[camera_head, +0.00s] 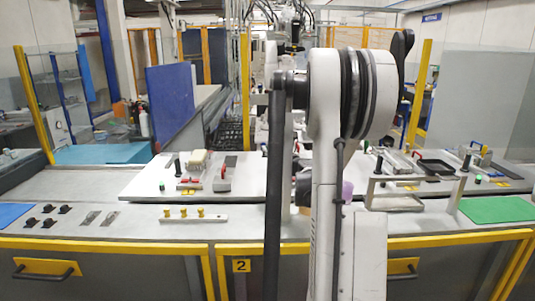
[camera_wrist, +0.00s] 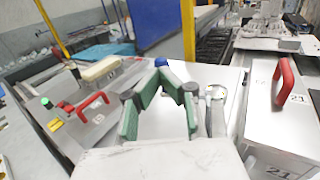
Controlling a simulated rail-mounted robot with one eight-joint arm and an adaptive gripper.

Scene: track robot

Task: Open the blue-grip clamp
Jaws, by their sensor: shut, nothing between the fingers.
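My gripper (camera_wrist: 162,70) shows in the wrist view with its two green-padded fingers converging at the tips. It is shut with nothing between the fingers. A small blue piece (camera_wrist: 178,69) shows right at and behind the fingertips; it may be the clamp's blue grip, but most of it is hidden. I cannot tell whether the fingers touch it. A grey metal part (camera_wrist: 216,97) lies just right of the right finger. In the head view my arm hides the gripper and the area around it, and I cannot make out the blue-grip clamp or its state.
A box with a red handle (camera_wrist: 285,77) stands close on the right in the wrist view. Another red handle (camera_wrist: 92,105) is on the left. In the head view, a metal frame (camera_head: 412,182) and a green mat (camera_head: 497,209) lie right of my arm.

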